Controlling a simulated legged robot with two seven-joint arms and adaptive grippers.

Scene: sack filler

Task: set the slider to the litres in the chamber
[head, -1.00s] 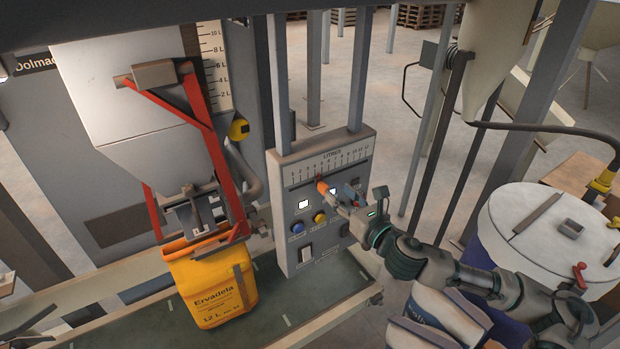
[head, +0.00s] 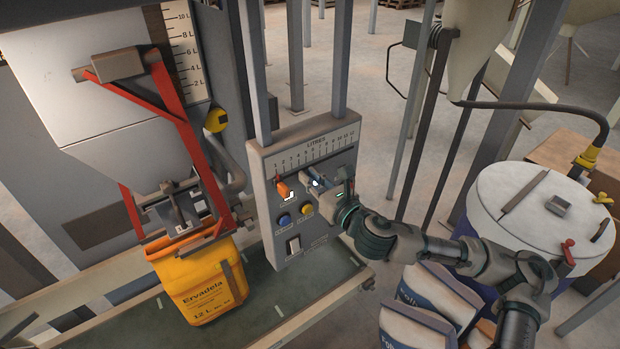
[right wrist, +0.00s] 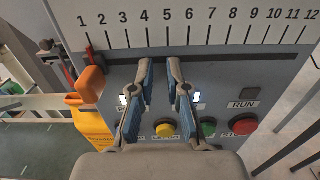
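The slider's orange knob (head: 283,188) sits at the left end of the LITRES scale (head: 316,150) on the grey control panel. In the right wrist view the orange knob (right wrist: 91,82) has its red pointer near mark 1. My right gripper (head: 312,182) is in front of the panel, right of the knob and apart from it. In the right wrist view its blue-padded fingers (right wrist: 160,75) are apart and empty, below marks 4 to 6. The chamber (head: 95,100) has a litre scale (head: 185,55) marked 2 to 10 L; I cannot tell its fill level. My left gripper is out of view.
A yellow Ervadela sack (head: 198,285) hangs under the chamber spout, left of the panel. Buttons and a rocker switch (head: 293,245) lie below the slider. A lidded drum (head: 535,205) and sacks (head: 425,290) stand at right, near my right arm.

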